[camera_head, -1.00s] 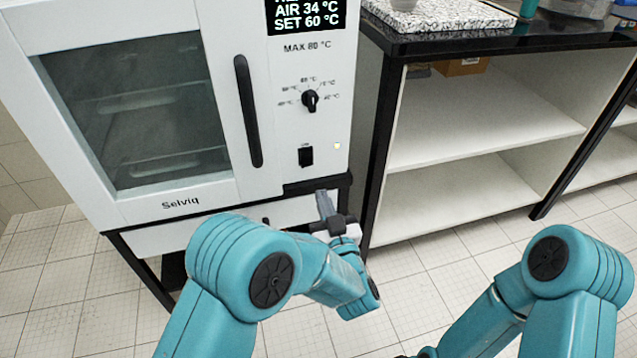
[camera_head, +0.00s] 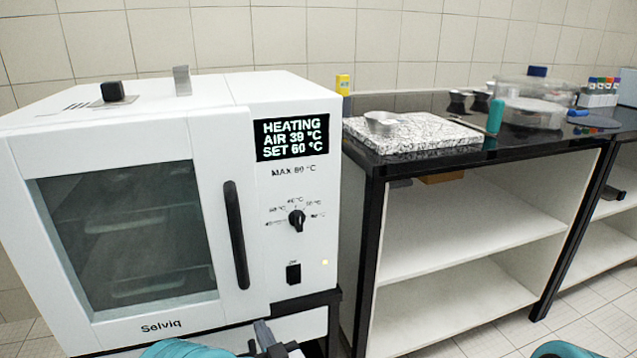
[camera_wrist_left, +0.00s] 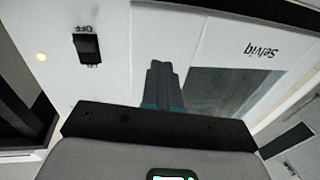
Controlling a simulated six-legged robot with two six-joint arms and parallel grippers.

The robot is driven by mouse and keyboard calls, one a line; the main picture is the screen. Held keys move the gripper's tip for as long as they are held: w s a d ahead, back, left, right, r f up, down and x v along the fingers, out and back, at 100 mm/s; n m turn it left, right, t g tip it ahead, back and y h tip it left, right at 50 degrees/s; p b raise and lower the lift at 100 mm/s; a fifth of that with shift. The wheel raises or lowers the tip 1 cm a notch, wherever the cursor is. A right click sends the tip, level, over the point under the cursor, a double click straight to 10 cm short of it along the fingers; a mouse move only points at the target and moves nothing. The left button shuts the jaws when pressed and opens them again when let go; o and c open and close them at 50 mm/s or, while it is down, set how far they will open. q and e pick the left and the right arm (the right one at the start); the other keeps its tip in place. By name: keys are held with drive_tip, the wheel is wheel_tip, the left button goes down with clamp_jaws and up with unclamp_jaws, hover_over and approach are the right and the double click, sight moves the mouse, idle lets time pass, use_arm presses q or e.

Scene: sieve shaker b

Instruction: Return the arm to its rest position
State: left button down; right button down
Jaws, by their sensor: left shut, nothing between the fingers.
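My left gripper (camera_head: 263,333) is at the bottom edge of the head view, in front of the lower part of the white oven (camera_head: 215,290). It is shut with nothing between its fingers. In the left wrist view its fingers (camera_wrist_left: 161,84) lie together, against the oven's front, whose switch (camera_wrist_left: 87,43) shows to their left. I cannot tell how far the fingers are from the oven. A small part of my right arm shows at the bottom right of the head view; its gripper is out of view.
The oven's door is shut, and its display (camera_head: 292,137) reads HEATING, AIR 39 °C, SET 60 °C. A black-topped bench (camera_head: 440,158) stands to the right, bearing a speckled slab (camera_head: 430,134), a metal bowl (camera_head: 382,122) and a green-capped item. The shelves below look mostly empty.

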use_arm(q)
drive_tip(key=s+a+f+m+g+h, duration=0.1)
drive_tip(key=s+a+f+g+h, duration=0.2)
drive_tip(key=a+f, duration=0.4)
drive_tip(key=s+a+f+g+h, duration=0.25)
drive_tip(key=s+a+f, duration=0.2)
drive_tip(key=f, duration=0.55)
drive_tip(key=s+d+f+m+g+h, duration=0.1)
drive_tip(key=s+d+f+g+h, duration=0.15)
drive_tip(key=s, duration=0.45)
drive_tip(key=s+d+f+g+h, duration=0.2)
drive_tip(key=s+d+g+h, duration=0.15)
drive_tip(key=s, duration=0.35)
drive_tip(key=s+d+f+m+g+h, duration=0.1)
drive_tip(key=s+d+f+g+h, duration=0.2)
drive_tip(key=s, duration=0.5)
wheel_tip(320, 180, up, 31)
drive_tip(key=d+g+y+p, duration=0.1)
drive_tip(key=d+p, duration=0.1)
drive_tip(key=p, duration=2.9)
drive_tip(key=shift+p, duration=0.35)
drive_tip(key=shift+d+g, duration=0.1)
drive_tip(key=shift+g, duration=0.15)
